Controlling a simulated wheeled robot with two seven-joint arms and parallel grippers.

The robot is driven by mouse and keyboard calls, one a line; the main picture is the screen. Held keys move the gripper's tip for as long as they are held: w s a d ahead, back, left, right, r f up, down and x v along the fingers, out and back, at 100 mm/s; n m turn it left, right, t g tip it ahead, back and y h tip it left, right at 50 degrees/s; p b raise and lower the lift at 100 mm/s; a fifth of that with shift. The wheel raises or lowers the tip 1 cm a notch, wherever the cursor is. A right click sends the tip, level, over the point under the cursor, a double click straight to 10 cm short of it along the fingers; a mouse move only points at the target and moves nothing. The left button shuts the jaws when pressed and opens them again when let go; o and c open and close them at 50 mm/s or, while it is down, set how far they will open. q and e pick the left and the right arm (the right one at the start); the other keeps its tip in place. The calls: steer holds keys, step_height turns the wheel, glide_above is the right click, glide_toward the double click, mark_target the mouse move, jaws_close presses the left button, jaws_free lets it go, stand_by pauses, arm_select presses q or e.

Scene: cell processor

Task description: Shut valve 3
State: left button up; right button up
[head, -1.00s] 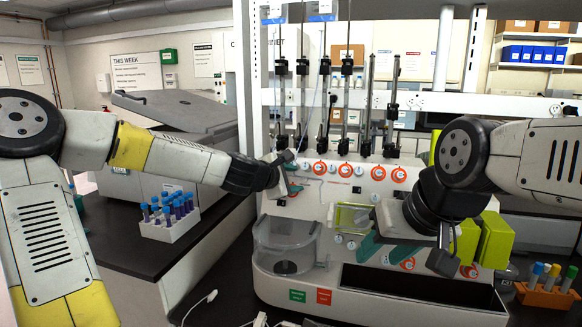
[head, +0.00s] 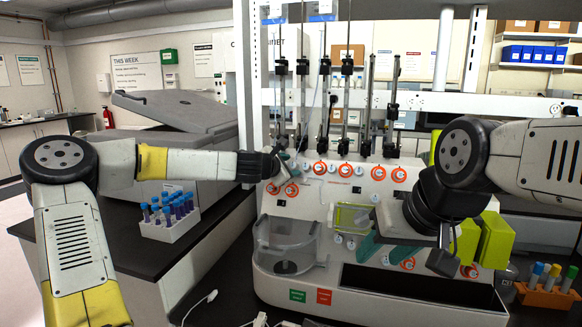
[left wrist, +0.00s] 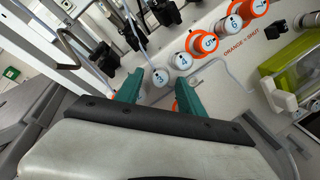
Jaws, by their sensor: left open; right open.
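Valve 3 (left wrist: 160,77) is a white numbered knob on the machine's front panel, with no orange showing around it in the left wrist view. My left gripper (left wrist: 158,86) is open, its teal fingers on either side of valve 3; I cannot tell whether they touch it. In the head view my left gripper (head: 290,166) is at the left end of the upper valve row and hides valve 3. My right gripper (head: 405,252) is open, low in front of the panel's right part.
Valve 4 (left wrist: 181,60) is close beside valve 3, also without orange. Valve 5 (left wrist: 208,43) has an orange ring. Two orange-ringed valves (head: 291,189) lie just below. A printed label (left wrist: 240,40) reads "ORANGE = SHUT". Vertical rods stand above the panel.

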arm_select(q)
jaws_close()
steer(key=shift+r+m, duration=0.1)
steer(key=shift+m, duration=0.3)
steer(key=m, duration=0.4)
steer(key=shift+r+g, duration=0.15)
steer(key=shift+g, duration=0.25)
steer(key=m, duration=0.3)
steer(key=shift+m+g, duration=0.3)
steer(key=m, duration=0.4)
steer(key=shift+d+r+g, duration=0.1)
steer(key=shift+r+g, duration=0.05)
steer(key=shift+g, duration=0.25)
steer(key=shift+w+m+g+y, duration=0.1)
steer(key=shift+m+g+y, duration=0.3)
steer(key=shift+m, duration=1.5)
